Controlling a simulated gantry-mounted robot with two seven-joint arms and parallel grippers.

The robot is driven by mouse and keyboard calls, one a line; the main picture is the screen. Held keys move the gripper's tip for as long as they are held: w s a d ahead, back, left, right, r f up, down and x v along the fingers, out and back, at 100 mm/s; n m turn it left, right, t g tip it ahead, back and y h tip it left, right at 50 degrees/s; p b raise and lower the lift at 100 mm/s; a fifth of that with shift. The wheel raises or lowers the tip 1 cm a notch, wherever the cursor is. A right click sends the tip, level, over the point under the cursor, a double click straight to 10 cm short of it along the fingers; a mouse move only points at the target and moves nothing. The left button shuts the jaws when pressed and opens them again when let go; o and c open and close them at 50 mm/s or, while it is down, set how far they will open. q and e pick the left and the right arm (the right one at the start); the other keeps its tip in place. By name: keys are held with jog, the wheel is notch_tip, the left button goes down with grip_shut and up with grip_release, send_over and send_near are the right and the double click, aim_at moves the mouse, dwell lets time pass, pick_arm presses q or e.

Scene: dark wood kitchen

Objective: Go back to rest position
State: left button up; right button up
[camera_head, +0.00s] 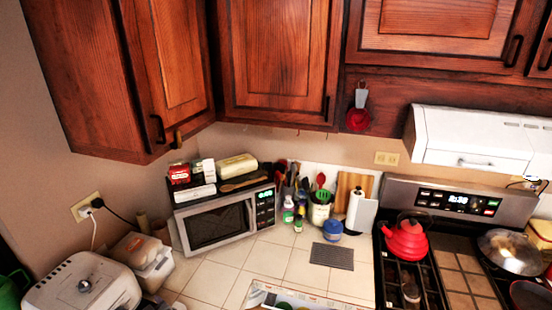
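Neither of my grippers nor any part of my arms shows in the head view, so their position and whether they are open cannot be seen. The task names no object. The view looks down into a kitchen corner, with a tiled counter (284,262) below dark wood cabinets (280,55).
A microwave (222,224) with boxes on top stands in the corner. Utensils and bottles stand beside it. A red kettle (406,240) and a lidded pan (510,252) sit on the stove. A white range hood (480,140) juts out above. White appliances (85,285) fill the lower left.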

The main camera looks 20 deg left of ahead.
pick_arm(q)
jog(key=s+d+r+m+t+h+p, duration=0.1)
jog(key=s+d+m+h+p, duration=0.1)
jog(key=s+d+m+h, duration=0.45)
jog(key=s+d+r+m+t+h+p, duration=0.1)
jog(key=d+m+h, duration=0.25)
jog(key=d, duration=0.65)
jog(key=s+d+r+m+g+p, duration=0.1)
jog(key=s+d+m+g, duration=0.1)
jog(key=s+d, duration=0.3)
jog(key=s+d+m+g+h, duration=0.1)
jog(key=s+d+m, duration=0.3)
jog(key=s, duration=0.7)
jog(key=shift+s+d+r+g+h+p, duration=0.2)
jog(key=shift+d+r+g+h+p, duration=0.15)
jog(key=shift+d+g, duration=0.25)
